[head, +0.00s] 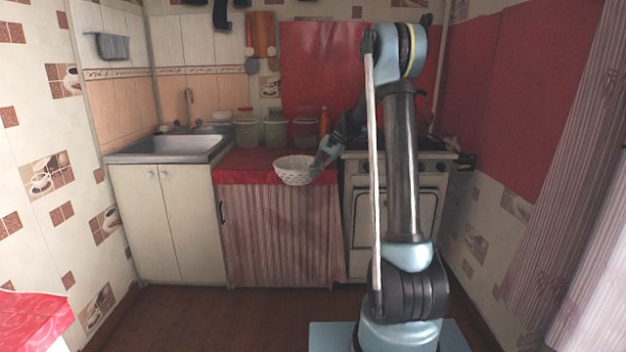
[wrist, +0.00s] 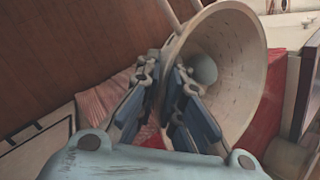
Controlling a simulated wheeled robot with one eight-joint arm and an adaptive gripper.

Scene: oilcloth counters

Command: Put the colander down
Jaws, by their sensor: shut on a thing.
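The colander (head: 294,171) is a pale, perforated round bowl. In the head view it appears at the front edge of the red-covered counter (head: 241,163); I cannot tell whether its base touches the cloth. My gripper (head: 325,157) is at its right side. In the wrist view my gripper's two dark fingers (wrist: 178,108) are shut on the wall of the colander (wrist: 240,70), one on each side. The fingers hide part of the rim.
A sink (head: 172,147) is left of the counter and a stove (head: 398,185) is right. Several jars (head: 275,131) and an orange bottle (head: 324,122) stand at the counter's back. The counter's left part is clear. A striped curtain (head: 270,235) hangs below.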

